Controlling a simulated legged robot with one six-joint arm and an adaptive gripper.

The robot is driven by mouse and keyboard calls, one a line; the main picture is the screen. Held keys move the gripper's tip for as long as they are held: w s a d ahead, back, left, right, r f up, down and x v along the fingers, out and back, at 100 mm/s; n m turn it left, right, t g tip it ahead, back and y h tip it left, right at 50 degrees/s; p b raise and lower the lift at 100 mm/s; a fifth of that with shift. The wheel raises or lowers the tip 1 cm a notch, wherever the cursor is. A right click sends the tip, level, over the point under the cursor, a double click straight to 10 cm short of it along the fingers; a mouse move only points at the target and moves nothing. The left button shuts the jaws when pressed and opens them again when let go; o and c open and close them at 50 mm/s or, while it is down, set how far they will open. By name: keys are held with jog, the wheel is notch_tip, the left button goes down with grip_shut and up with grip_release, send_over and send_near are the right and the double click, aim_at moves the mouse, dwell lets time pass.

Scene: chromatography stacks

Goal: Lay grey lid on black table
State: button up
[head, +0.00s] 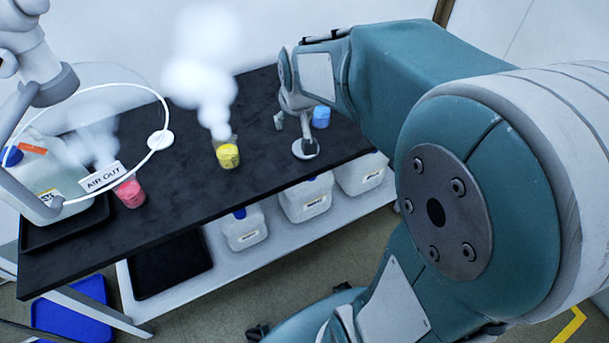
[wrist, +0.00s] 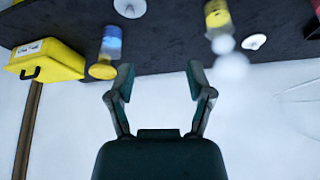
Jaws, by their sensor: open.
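My gripper (head: 292,130) is open and empty, above the table. In the wrist view, nothing is between its fingers (wrist: 159,72). A second, whiter disc (head: 158,140) lies left of the yellow jar (head: 228,156); which disc is the grey lid is hard to tell by colour.
White vapour (head: 205,75) rises from the yellow jar. A pink jar (head: 130,193) stands by an "AIR OUT" sign (head: 104,177). A blue jar (wrist: 111,42), seemingly topped by a yellow lid (wrist: 103,71), stands near my gripper. A yellow box (wrist: 45,62) is beyond. The table's middle has free room.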

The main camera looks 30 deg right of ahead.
jog(key=s+a+r+n, duration=0.1)
jog(key=s+a+r, duration=0.1)
jog(key=s, duration=0.7)
jog(key=s+a+r, duration=0.3)
jog(key=s+a, duration=0.1)
jog(key=s, duration=0.5)
jog(key=shift+s+a+n+t+y, duration=0.3)
jog(key=shift+s+n+y, duration=0.05)
jog(key=shift+n+y, duration=0.05)
